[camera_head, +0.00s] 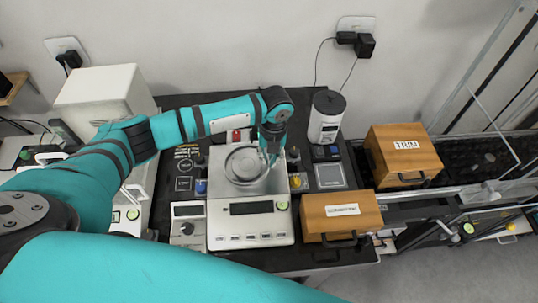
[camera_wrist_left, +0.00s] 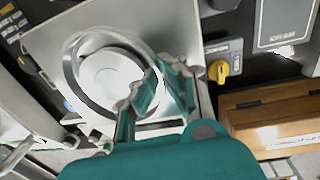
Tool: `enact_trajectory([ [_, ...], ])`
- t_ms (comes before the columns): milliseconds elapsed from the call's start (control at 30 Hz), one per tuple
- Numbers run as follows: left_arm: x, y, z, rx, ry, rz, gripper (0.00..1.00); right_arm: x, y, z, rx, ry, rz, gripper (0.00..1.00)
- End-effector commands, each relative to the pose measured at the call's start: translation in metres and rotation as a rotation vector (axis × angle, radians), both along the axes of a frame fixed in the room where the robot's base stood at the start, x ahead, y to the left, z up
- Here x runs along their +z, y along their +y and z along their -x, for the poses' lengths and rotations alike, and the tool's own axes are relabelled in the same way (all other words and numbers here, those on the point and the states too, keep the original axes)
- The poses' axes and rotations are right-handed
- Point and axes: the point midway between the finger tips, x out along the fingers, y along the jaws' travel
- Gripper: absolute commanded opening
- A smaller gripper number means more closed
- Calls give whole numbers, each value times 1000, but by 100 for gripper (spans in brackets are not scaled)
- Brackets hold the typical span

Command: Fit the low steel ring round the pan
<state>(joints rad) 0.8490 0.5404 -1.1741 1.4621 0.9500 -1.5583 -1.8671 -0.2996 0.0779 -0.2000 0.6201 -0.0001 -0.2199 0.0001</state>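The low steel ring (camera_wrist_left: 72,73) lies round the round pan (camera_wrist_left: 108,76) on the balance in the left wrist view. It looks a little off centre, and whether it sits fully flat is unclear. In the head view the pan (camera_head: 245,165) and ring are small and hard to separate. My left gripper (camera_head: 271,158) is at the pan's right side, pointing down. In the left wrist view its fingertips (camera_wrist_left: 159,72) stand apart at the ring's near right edge and hide part of it. They look open, with no clear grip on the ring. My right gripper is out of view.
The balance's display front (camera_head: 251,223) faces me. A wooden box (camera_head: 341,214) stands close to its right, with another labelled TRIM (camera_head: 404,153) beyond. A grey-white canister device (camera_head: 326,117) stands behind right. A small control unit (camera_head: 188,226) is at the left.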

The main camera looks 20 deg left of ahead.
Motion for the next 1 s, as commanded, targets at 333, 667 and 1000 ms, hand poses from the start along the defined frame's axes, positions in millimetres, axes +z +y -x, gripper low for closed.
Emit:
enact_trajectory([
  [333, -1, 0, 0, 0, 0, 0, 15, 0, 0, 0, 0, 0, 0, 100],
  [667, -1, 0, 0, -1, 0, 0, 33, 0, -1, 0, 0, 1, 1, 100],
  [1000, 36, -3, -2, -1, -5, 1, 33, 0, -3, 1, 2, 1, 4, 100],
])
